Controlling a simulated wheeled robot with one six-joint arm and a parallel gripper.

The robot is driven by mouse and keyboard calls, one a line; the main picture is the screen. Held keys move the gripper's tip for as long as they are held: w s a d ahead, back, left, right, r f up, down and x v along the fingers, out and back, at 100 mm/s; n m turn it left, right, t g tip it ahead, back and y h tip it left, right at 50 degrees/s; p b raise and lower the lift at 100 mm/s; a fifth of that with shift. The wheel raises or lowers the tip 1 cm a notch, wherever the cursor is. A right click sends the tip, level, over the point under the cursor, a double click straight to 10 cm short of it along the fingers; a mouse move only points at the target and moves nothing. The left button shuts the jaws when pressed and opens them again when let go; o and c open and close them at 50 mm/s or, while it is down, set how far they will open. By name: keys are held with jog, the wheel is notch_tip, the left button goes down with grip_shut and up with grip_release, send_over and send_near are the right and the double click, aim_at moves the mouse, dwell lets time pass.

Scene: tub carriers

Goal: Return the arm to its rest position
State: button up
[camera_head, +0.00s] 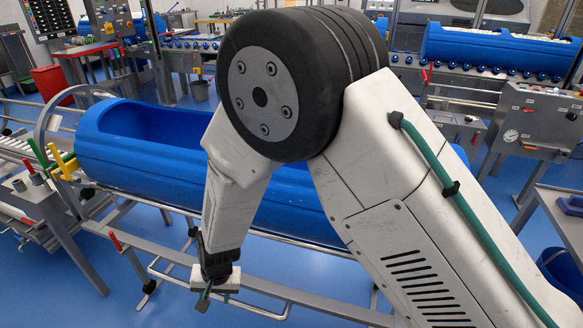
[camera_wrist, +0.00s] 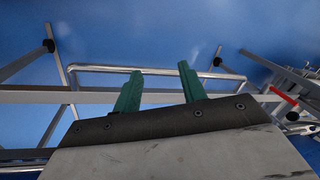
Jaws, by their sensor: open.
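My arm rises from the lower right in the head view and bends at a large black joint. It then reaches down to my gripper (camera_head: 205,298), which hangs in front of the blue tub (camera_head: 310,205) and beside the metal rails of its carrier. In the wrist view my gripper (camera_wrist: 158,88) shows two green fingers standing apart with nothing between them. Beyond the fingers are a metal rail (camera_wrist: 150,70) and the blue floor. My arm hides the middle of the tub.
A grey frame with coloured levers (camera_head: 62,165) stands at the left. A second blue tub (camera_head: 495,50) lies on a roller line at the back right. A grey control box (camera_head: 535,120) and a blue bucket (camera_head: 562,272) stand at the right. Blue floor (camera_head: 60,290) shows at the lower left.

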jog(key=s+d+r+n+g+h, duration=0.2)
jog(key=s+d+r+n+g, duration=0.1)
jog(key=d+r, duration=2.05)
jog(key=s+d+r+m+t, duration=0.1)
jog(key=s+d+r, duration=0.3)
jog(key=d, duration=0.3)
jog(key=s+d+r+m+t, duration=0.1)
jog(key=s+d+r, duration=0.3)
jog(key=d, duration=0.4)
jog(key=s+d+r+m+t, duration=0.2)
jog(key=s+d+r, duration=0.2)
jog(key=d+r, duration=0.2)
jog(key=shift+d, duration=0.75)
